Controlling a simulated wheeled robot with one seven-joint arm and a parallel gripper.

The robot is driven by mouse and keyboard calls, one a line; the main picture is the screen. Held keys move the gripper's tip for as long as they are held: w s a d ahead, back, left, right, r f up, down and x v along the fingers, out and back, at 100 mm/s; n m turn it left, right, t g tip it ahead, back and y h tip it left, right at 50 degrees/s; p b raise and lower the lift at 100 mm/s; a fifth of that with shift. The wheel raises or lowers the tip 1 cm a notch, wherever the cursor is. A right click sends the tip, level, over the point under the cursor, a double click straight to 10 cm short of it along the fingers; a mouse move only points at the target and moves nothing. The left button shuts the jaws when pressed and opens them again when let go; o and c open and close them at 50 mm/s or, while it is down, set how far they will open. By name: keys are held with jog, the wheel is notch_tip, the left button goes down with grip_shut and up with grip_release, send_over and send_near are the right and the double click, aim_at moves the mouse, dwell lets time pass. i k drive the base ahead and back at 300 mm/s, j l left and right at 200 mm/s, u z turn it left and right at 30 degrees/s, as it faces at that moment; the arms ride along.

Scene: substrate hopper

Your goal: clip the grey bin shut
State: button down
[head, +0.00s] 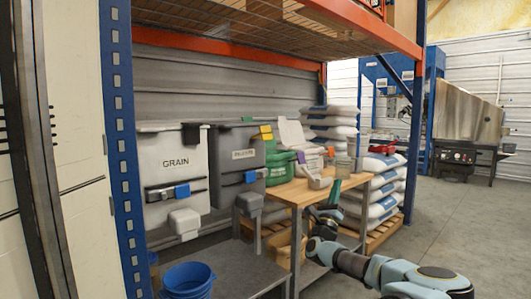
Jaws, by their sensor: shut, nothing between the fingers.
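The grey bin (226,186) hangs on the wall in the head view, right of the white GRAIN bin. Its front carries a pale label, too small to read surely. A blue clip (250,177) sits on a dark strap across its front, below the label. I cannot tell whether the clip is fastened or the lid fully down. My gripper (334,190) is shut and empty. It points upward by the right end of the wooden bench, well to the right of the grey bin and apart from it.
The white GRAIN bin (172,165) has its own blue clip. A wooden bench (300,192) holds green and white items and a clear container. Stacked sacks stand behind it. A blue bucket (188,280) stands at lower left by a grey low surface. Open floor lies at right.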

aim_at(266, 134)
jog(key=i+j, duration=0.1)
jog(key=j, duration=0.25)
jog(key=i+j, duration=0.1)
jog(key=j, duration=0.25)
jog(key=i+j, duration=0.1)
jog(key=j, duration=0.25)
jog(key=i+j, duration=0.1)
jog(key=j, duration=0.2)
